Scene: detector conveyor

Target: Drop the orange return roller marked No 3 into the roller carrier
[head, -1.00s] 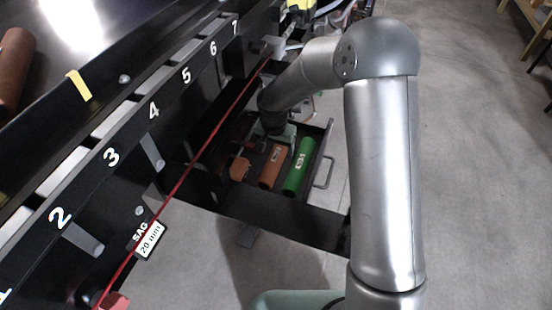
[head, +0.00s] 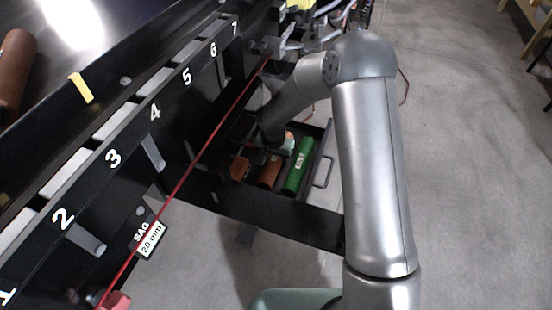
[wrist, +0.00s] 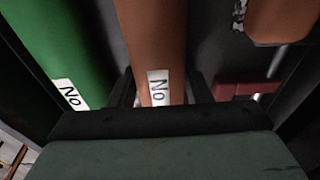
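An orange-brown roller (head: 270,172) lies in a dark tray (head: 328,140) below the conveyor. My gripper (wrist: 161,90) is over the roller, one finger on each side. The fingers look open, and I cannot tell whether they touch it. In the head view my gripper (head: 274,142) is partly hidden and sits at the roller's far end. I cannot identify the roller carrier for certain; a numbered black conveyor frame (head: 133,130) stands at left.
A green roller (head: 299,166) with a "No" label lies right of the orange one, close to my gripper. An orange piece (head: 240,168) lies to its left. A red line (head: 190,170) runs along the frame past a "SAG 20 mm" tag (head: 151,240). Open floor lies right.

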